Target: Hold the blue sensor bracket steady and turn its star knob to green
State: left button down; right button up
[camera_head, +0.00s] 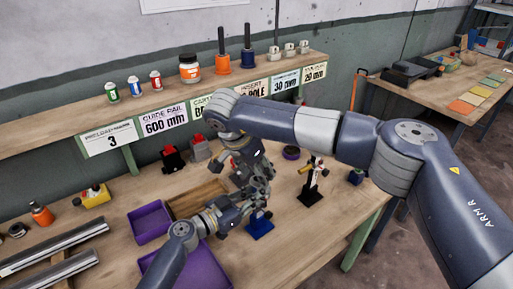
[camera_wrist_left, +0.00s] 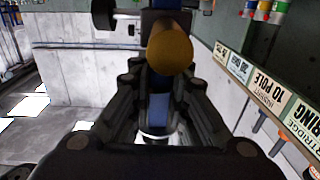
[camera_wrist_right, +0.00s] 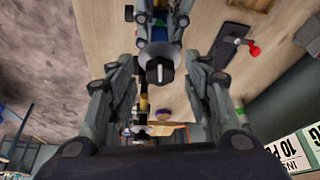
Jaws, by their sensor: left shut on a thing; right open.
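The blue sensor bracket stands on the bench; its blue base (camera_head: 259,226) shows in the head view, its upper part hidden by my grippers. My left gripper (camera_head: 258,196) is shut on the bracket's blue post (camera_wrist_left: 158,108), seen between the fingers in the left wrist view. A brass-coloured round end (camera_wrist_left: 170,50) sits just beyond the fingertips. My right gripper (camera_wrist_right: 163,88) is open above the bracket. Between its fingers, in the right wrist view, is a dark round knob (camera_wrist_right: 160,68) with a pale pointer mark, apart from both fingers. Its green mark cannot be made out.
A black stand (camera_head: 312,193) with a red-and-yellow part is right of the bracket. Purple bins (camera_head: 150,222) and a wooden tray (camera_head: 198,200) lie left. A labelled shelf (camera_head: 205,92) runs behind. Metal rails (camera_head: 55,245) lie at the front left.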

jog(key=n, duration=0.2)
jog(key=n+y, duration=0.1)
jog(key=n, duration=0.1)
jog(key=n+t+y, duration=0.1)
jog(key=n, duration=0.1)
jog(key=shift+s+d, duration=0.1)
jog(key=shift+d, duration=0.2)
jog(key=shift+s+r+n+y, duration=0.1)
jog(key=shift+r+n+y, duration=0.25)
jog(key=shift+n, duration=0.35)
jog(key=v, duration=1.1)
jog(key=shift+s+a, duration=0.1)
jog(key=shift+s, duration=0.05)
jog(key=w+d+m+g+y, duration=0.5)
jog(key=w+d+m, duration=0.1)
jog(key=m, duration=1.1)
jog(key=shift+t, duration=0.3)
jog(key=x, duration=1.2)
jog(key=shift+s+d, duration=0.1)
jog(key=shift+s, duration=0.15)
jog(key=shift+c, duration=0.6)
jog(key=c, duration=1)
